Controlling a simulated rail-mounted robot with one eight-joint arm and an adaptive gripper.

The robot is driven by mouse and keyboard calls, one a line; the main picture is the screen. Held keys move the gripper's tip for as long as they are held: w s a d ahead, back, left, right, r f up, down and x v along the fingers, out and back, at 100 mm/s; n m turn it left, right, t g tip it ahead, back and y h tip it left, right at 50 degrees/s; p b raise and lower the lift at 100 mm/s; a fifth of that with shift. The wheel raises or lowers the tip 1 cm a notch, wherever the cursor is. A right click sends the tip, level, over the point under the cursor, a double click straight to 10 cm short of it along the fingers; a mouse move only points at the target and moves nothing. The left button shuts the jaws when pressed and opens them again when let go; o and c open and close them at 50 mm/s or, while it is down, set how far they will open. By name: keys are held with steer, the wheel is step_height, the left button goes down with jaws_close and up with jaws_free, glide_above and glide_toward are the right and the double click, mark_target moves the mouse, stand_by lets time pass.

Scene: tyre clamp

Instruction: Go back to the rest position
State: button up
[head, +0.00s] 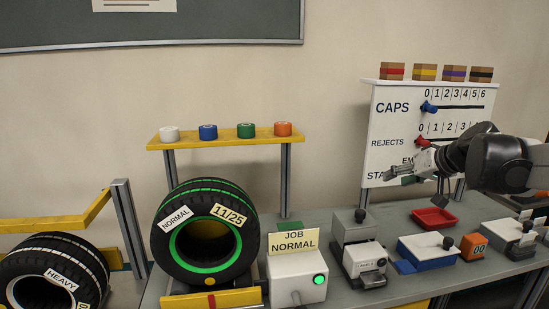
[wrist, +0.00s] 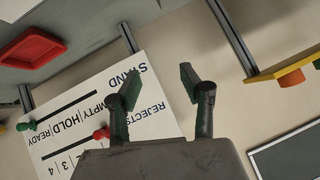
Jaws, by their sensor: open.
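My gripper (head: 398,174) is raised in front of the white board (head: 384,128) at the right in the head view. Its two fingers are apart with nothing between them. In the wrist view my gripper (wrist: 159,84) shows both dark green fingertips spread, with the board (wrist: 150,120) behind, tilted in the picture. The arm hides the lower right of the board in the head view.
A red tray (head: 434,219) lies on the bench below. Small devices stand along the bench, including a grey press (head: 354,228) and a JOB NORMAL box (head: 297,276). A tyre (head: 182,258) stands left. A yellow shelf (head: 226,139) holds several coloured rolls.

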steer(key=s+a+f+g+h, duration=0.1)
steer(key=s+a+f, duration=0.1)
steer(key=s+a, duration=0.45)
steer(key=s+a+f+g+h, duration=0.15)
steer(key=s+a, duration=0.25)
steer(key=s, duration=0.6)
steer(key=s+a+f, duration=0.1)
steer(key=s+f, duration=0.3)
steer(key=s, duration=0.3)
steer(key=s+a+f+h, duration=0.1)
steer(key=s+f, duration=0.3)
steer(key=s, duration=0.4)
steer(key=shift+s+a+f, duration=0.15)
steer(key=shift+a+f, duration=0.2)
steer(key=shift+f, duration=0.05)
steer(key=shift+a+h, duration=0.1)
steer(key=shift+h, duration=0.15)
